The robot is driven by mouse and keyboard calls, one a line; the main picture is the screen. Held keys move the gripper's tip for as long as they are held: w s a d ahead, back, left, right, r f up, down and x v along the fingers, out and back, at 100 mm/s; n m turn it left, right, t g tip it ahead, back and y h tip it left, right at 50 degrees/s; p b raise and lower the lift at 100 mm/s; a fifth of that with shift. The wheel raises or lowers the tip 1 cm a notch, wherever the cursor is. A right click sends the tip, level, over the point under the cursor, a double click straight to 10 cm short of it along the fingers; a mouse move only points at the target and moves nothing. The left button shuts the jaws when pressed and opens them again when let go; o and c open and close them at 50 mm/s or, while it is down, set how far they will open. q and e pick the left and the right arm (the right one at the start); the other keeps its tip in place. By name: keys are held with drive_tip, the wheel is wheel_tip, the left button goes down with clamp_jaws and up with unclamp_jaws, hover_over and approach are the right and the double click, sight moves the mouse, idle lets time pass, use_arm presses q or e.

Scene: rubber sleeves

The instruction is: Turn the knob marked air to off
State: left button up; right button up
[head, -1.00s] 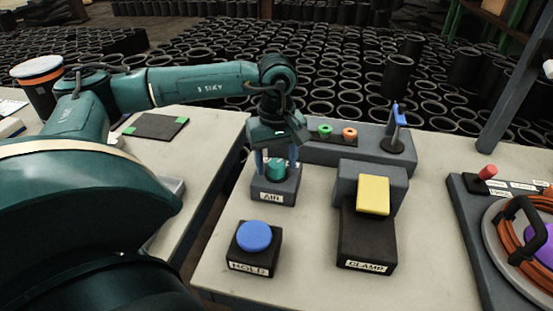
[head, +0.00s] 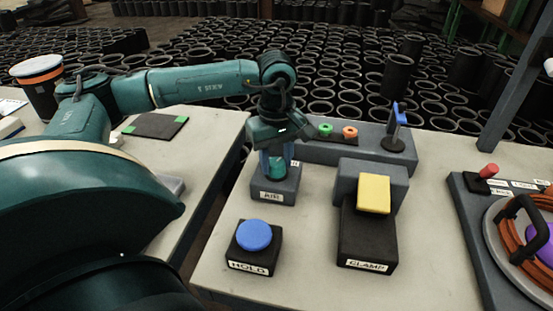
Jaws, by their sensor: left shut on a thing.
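The teal knob (head: 277,168) sits on top of a grey block (head: 275,189) with a label on its front that reads AIR. My left gripper (head: 278,163) comes down over the knob from above and is shut on it, with blue fingers on its sides. The fingers partly cover the knob, and I cannot read its setting. Part of a white mark shows behind the fingers on the block's top. My right gripper is not in the head view.
A blue button on a black HOLD box (head: 253,266) stands in front. A yellow pad on the CLAMP unit (head: 367,240) is to the right. A grey panel (head: 345,155) with green and orange rings stands behind. Orange cable (head: 504,237) lies at far right.

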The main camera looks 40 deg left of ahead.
sight(276, 162)
use_arm(q)
drive_tip(key=n+b, duration=0.1)
drive_tip(key=n, duration=0.9)
drive_tip(key=shift+b, duration=0.35)
drive_tip(key=shift+n, duration=0.3)
drive_tip(key=o, duration=1)
wheel_tip(276, 162, up, 13)
drive_tip(key=p, duration=0.2)
drive_tip(key=shift+r+p, duration=0.15)
drive_tip(key=shift+p, duration=0.15)
